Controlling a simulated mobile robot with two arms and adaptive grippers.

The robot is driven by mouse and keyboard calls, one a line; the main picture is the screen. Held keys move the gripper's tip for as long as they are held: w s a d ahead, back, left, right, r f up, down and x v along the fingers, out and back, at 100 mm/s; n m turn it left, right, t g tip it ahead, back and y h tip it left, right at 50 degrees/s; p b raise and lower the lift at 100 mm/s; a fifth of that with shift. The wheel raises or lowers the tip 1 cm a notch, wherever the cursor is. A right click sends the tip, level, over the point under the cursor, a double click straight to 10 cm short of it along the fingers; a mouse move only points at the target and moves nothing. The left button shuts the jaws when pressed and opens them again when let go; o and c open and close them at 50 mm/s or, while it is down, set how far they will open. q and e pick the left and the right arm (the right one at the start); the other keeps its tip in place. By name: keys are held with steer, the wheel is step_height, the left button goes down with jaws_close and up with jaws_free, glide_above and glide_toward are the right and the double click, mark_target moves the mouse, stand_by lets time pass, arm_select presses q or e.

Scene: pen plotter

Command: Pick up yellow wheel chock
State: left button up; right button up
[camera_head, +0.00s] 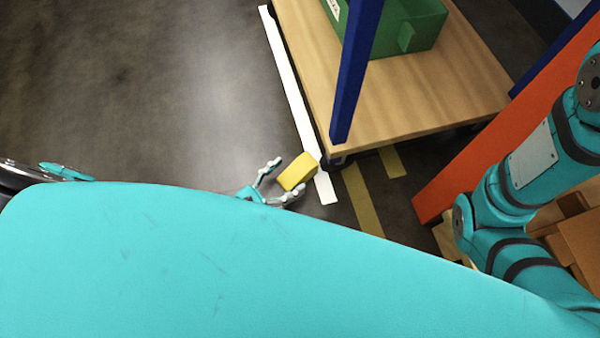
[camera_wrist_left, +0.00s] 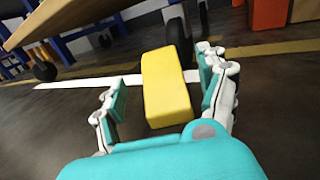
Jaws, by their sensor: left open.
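The yellow wheel chock (camera_head: 298,171) rests on the dark floor by the white floor line, near the corner of a wooden cart. It also shows in the left wrist view (camera_wrist_left: 165,88) as a yellow block between the fingers. My left gripper (camera_head: 282,178) is open, with one finger on each side of the chock. In the left wrist view a gap shows between the left finger and the chock; the right finger is closer to it. My right gripper is out of view; my right arm shows at the right of the head view.
The wooden cart deck (camera_head: 420,95) has blue posts (camera_head: 357,70) and carries a green bin (camera_head: 410,30). An orange beam (camera_head: 500,130) stands to the right. Yellow floor stripes (camera_head: 361,198) run below the cart. The floor at left is clear.

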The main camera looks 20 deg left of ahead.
mark_target(299, 168)
arm_select(q)
steer(key=b+x, duration=0.2)
steer(key=x, duration=0.2)
steer(key=shift+w+d+f, duration=0.1)
steer(key=shift+w+d, duration=0.05)
steer(key=shift+w, duration=0.1)
steer(key=shift+w+d, duration=0.3)
steer(key=shift+w, duration=0.15)
steer(key=shift+c, duration=0.4)
steer(key=c, duration=1.3)
steer(key=shift+r, duration=0.25)
